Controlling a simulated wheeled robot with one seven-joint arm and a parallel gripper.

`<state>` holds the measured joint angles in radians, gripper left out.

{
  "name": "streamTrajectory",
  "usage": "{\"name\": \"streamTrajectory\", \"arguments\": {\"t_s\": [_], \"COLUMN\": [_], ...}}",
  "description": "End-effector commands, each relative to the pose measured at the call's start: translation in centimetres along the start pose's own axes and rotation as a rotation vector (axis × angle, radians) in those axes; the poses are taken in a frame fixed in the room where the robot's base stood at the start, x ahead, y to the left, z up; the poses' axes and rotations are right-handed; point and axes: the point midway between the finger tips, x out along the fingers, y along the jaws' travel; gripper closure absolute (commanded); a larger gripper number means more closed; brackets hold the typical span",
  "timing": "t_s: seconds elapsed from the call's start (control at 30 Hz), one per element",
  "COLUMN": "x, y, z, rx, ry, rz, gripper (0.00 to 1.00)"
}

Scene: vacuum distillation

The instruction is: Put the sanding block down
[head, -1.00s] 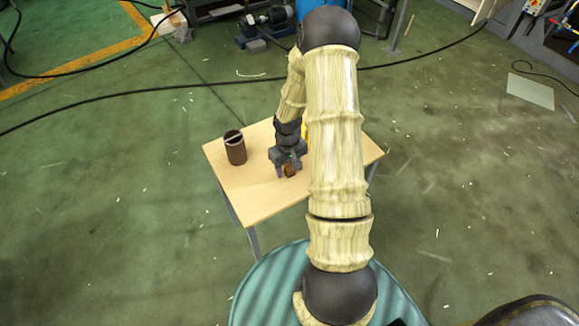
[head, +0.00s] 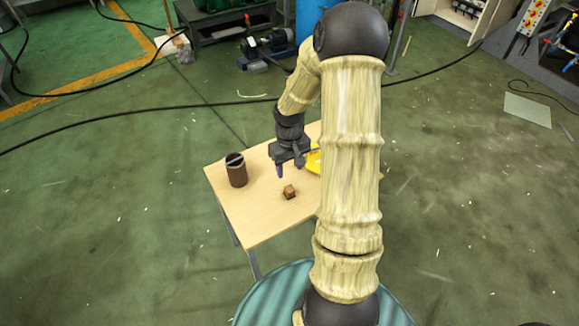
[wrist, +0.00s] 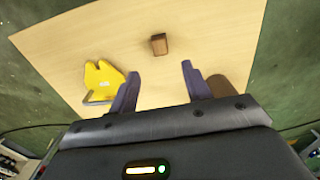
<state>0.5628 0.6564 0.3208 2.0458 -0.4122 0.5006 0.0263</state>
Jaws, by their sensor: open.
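The sanding block (head: 289,192) is a small brown block lying on the light wooden table (head: 255,216), near its middle. In the wrist view the block (wrist: 159,44) lies beyond my fingertips, apart from them. My gripper (head: 290,168) is open and empty, raised above the table just behind the block. In the wrist view its two dark fingers (wrist: 160,82) stand wide apart with bare tabletop between them.
A dark brown cylinder (head: 236,170) stands at the table's left side; its edge shows in the wrist view (wrist: 218,85). A yellow object (head: 313,161) lies on the right, partly hidden by my arm. The front left of the tabletop is clear. A black cable (head: 120,117) crosses the floor behind.

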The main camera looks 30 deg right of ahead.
Motion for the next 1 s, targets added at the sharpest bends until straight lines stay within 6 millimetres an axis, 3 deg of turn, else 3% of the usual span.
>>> {"name": "streamTrajectory", "arguments": {"t_s": [0.27,0.47,0.8,1.0], "x": [-0.1,-2.6,-9.9,-12.2], "y": [-0.1,-2.6,-10.5,-13.5], "z": [0.0,1.1,7.2,11.1], "rx": [-0.001,-0.014,-0.001,0.024], "ry": [0.001,0.021,0.144,0.217], "rz": [0.002,0.025,0.048,0.016], "gripper": [0.52,0.52,0.52,0.52]}}
